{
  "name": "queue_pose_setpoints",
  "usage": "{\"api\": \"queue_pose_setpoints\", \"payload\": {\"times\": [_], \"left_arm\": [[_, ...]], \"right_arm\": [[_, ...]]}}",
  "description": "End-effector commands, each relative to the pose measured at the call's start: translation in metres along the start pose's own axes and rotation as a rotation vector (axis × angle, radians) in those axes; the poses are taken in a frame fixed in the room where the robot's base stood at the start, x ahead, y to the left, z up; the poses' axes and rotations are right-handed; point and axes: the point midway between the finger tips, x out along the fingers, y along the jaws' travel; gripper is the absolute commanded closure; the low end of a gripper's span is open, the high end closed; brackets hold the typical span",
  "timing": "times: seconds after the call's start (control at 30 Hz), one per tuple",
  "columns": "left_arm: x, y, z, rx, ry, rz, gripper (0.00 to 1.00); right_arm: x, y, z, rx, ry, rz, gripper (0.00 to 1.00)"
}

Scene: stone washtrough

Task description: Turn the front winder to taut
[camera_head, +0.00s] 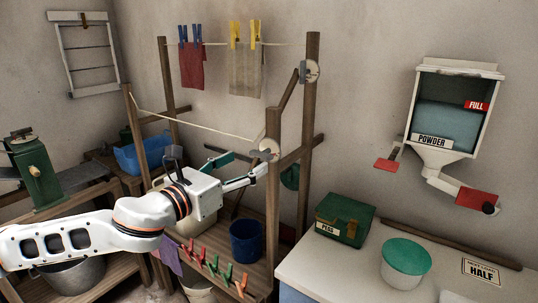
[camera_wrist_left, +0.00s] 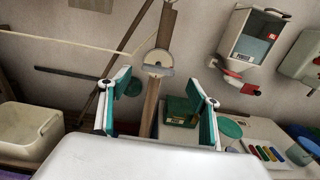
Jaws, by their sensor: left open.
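The front winder (camera_head: 268,148) is a pale round disc with a grey part, mounted on the front wooden post. It also shows in the left wrist view (camera_wrist_left: 157,64), ahead of my fingers. The front line (camera_head: 190,121) runs to it from the left post and hangs in a slight sag. My left gripper (camera_head: 248,163) is open, its teal-padded fingers pointing toward the winder from just below and left. In the left wrist view my left gripper (camera_wrist_left: 158,78) has its fingers spread on either side of the post below the disc, with nothing visibly held. My right gripper is out of view.
A rear winder (camera_head: 311,71) sits on the back post. A red cloth (camera_head: 191,67) and a beige cloth (camera_head: 246,72) hang on the rear line. A green peg box (camera_head: 344,220) and powder dispenser (camera_head: 447,115) are at right. A blue bucket (camera_head: 246,241) stands below.

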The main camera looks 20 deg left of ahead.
Motion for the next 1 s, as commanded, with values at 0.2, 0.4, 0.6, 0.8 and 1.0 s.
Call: {"api": "queue_pose_setpoints", "payload": {"times": [0.2, 0.4, 0.6, 0.8, 1.0], "left_arm": [[0.021, 0.001, 0.002, 0.007, -0.003, 0.001, 0.38], [0.053, 0.000, 0.002, 0.006, -0.002, 0.001, 0.38], [0.073, 0.001, 0.001, 0.006, -0.002, 0.002, 0.38], [0.077, 0.001, 0.001, 0.006, -0.001, 0.001, 0.38], [0.077, 0.001, 0.001, 0.006, -0.001, 0.001, 0.51]], "right_arm": [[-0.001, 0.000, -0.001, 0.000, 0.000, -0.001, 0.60], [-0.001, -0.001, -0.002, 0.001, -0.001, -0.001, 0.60], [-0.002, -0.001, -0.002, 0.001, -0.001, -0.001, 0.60], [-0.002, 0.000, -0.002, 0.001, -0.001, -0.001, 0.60], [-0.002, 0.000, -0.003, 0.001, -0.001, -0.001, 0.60]]}}
